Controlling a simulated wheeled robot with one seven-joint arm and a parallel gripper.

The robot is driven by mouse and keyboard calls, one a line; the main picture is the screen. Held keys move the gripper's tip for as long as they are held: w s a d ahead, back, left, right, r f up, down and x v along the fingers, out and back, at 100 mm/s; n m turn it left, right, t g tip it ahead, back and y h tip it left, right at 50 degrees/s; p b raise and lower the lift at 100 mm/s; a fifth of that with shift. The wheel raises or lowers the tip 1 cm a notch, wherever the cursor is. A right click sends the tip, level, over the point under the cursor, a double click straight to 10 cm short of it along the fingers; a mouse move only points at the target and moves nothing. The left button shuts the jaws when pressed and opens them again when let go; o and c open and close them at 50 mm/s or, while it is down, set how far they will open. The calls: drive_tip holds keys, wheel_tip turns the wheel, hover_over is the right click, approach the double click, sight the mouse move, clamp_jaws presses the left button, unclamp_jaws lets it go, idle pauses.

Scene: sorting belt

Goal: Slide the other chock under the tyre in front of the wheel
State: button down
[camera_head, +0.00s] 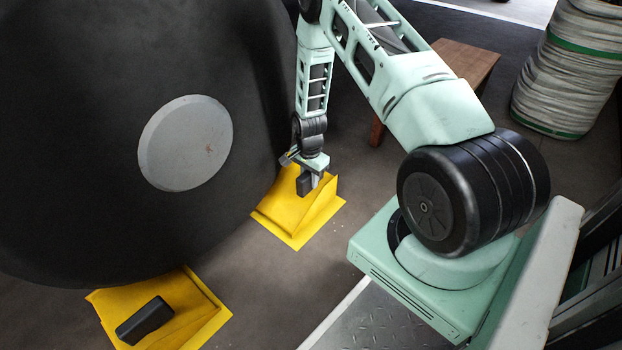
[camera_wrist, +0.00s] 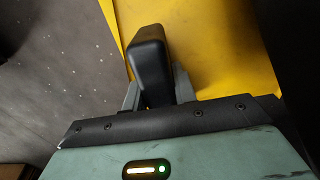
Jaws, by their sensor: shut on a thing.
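The big black tyre (camera_head: 90,200) with its grey hub disc (camera_head: 186,143) fills the left of the head view. One yellow chock (camera_head: 290,218) lies on the floor at the tyre's right side, its low edge towards the tyre; I cannot tell whether they touch. My gripper (camera_head: 307,182) is above this chock, shut on its black handle (camera_head: 303,186). In the wrist view the handle (camera_wrist: 150,52) stands between the jaws (camera_wrist: 155,95), over the yellow surface (camera_wrist: 215,50). The other yellow chock (camera_head: 208,318), with a black handle (camera_head: 145,320), lies at the tyre's lower edge.
A brown wooden table (camera_head: 465,62) stands behind my arm. A stack of pale wrapped coils with green bands (camera_head: 572,70) is at the upper right. The grey floor (camera_head: 270,275) between the two chocks is clear.

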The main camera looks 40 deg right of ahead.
drive_tip(key=shift+a+f, duration=0.15)
drive_tip(key=shift+a, duration=0.5)
idle(0.5)
drive_tip(key=shift+f+p, duration=0.3)
drive_tip(key=shift+f, duration=0.05)
idle(0.6)
drive_tip(key=c, duration=1)
unclamp_jaws()
drive_tip(key=shift+c, duration=0.2)
drive_tip(key=shift+s, duration=0.1)
wheel_tip(320, 180, up, 17)
drive_tip(key=p, duration=0.9)
drive_tip(key=shift+r, duration=0.2)
